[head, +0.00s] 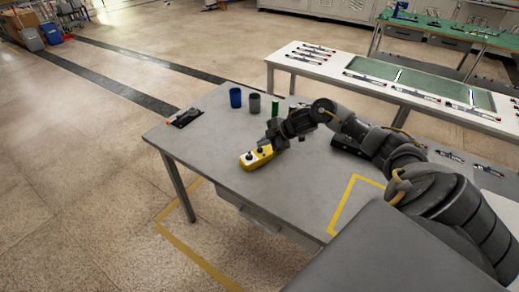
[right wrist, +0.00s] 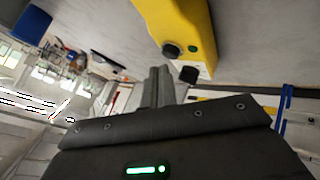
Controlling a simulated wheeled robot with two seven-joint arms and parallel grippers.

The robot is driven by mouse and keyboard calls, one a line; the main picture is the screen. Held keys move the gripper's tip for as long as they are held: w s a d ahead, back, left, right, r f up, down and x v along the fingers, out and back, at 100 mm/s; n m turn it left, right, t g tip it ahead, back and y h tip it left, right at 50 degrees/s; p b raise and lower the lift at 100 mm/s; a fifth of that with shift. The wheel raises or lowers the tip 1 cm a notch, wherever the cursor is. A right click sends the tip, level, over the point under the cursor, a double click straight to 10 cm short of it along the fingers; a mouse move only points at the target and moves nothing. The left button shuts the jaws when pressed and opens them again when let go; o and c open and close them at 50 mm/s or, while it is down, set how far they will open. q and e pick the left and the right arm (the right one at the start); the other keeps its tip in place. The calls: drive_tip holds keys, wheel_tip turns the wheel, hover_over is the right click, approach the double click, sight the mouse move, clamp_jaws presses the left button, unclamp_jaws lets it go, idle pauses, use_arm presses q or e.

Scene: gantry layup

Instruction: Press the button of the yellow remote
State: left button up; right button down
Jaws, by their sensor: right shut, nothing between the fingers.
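The yellow remote (head: 257,160) lies on the grey table, with dark round knobs on its top. In the right wrist view the remote (right wrist: 178,20) fills the upper middle; two black knobs and a small green button (right wrist: 193,48) show at its near end. My right gripper (head: 272,143) is at the remote's right end in the head view, and its fingers hide part of that end. In the right wrist view the gripper's fingers (right wrist: 158,82) are together and empty, close to the knobs. I cannot tell whether they touch the remote. My left gripper is not in view.
A blue cup (head: 235,97), a grey cup (head: 254,103) and a green cylinder (head: 275,106) stand behind the remote. A dark clipboard-like item (head: 186,117) lies at the table's left. The table (head: 225,170) is clear left and in front of the remote.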

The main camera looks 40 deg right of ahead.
sight(263, 152)
drive_tip(key=shift+f, duration=0.15)
drive_tip(key=shift+f, duration=0.35)
drive_tip(key=shift+f+b, duration=0.25)
drive_tip(key=shift+b, duration=0.05)
idle(0.4)
drive_tip(key=shift+r, duration=0.1)
drive_tip(key=shift+r+p, duration=0.6)
drive_tip(key=shift+p, duration=0.15)
wheel_tip(263, 152, up, 6)
drive_tip(key=p, duration=0.6)
idle(0.3)
